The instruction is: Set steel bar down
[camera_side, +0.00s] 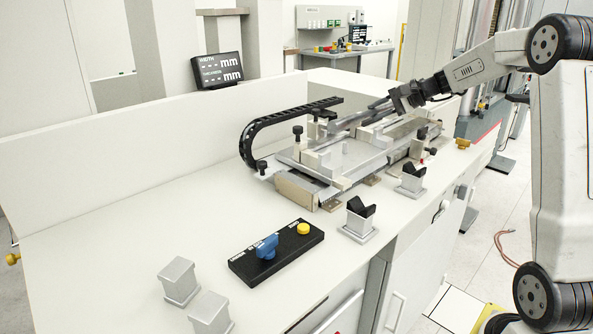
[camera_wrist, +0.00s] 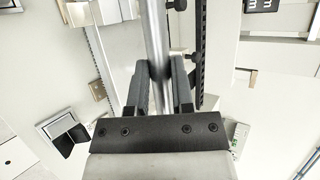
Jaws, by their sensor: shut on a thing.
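The steel bar (camera_wrist: 156,35) is a silver rod running lengthwise up the wrist view. My gripper (camera_wrist: 160,72) is shut on it, with a dark finger on each side. In the side view my gripper (camera_side: 406,97) is above the far part of the measuring fixture (camera_side: 350,158). A grey length that looks like the bar (camera_side: 358,118) reaches left from the gripper over the fixture. Whether the bar touches the fixture's supports cannot be told. The fingers hide part of the bar.
A black cable chain (camera_side: 250,140) curves along the fixture's left side. Two stands with black V-shaped tops (camera_side: 411,180) (camera_side: 360,217) are in front. A control box (camera_side: 277,252) and two square metal blocks (camera_side: 178,282) (camera_side: 210,315) stand nearer. A display (camera_side: 217,70) is behind.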

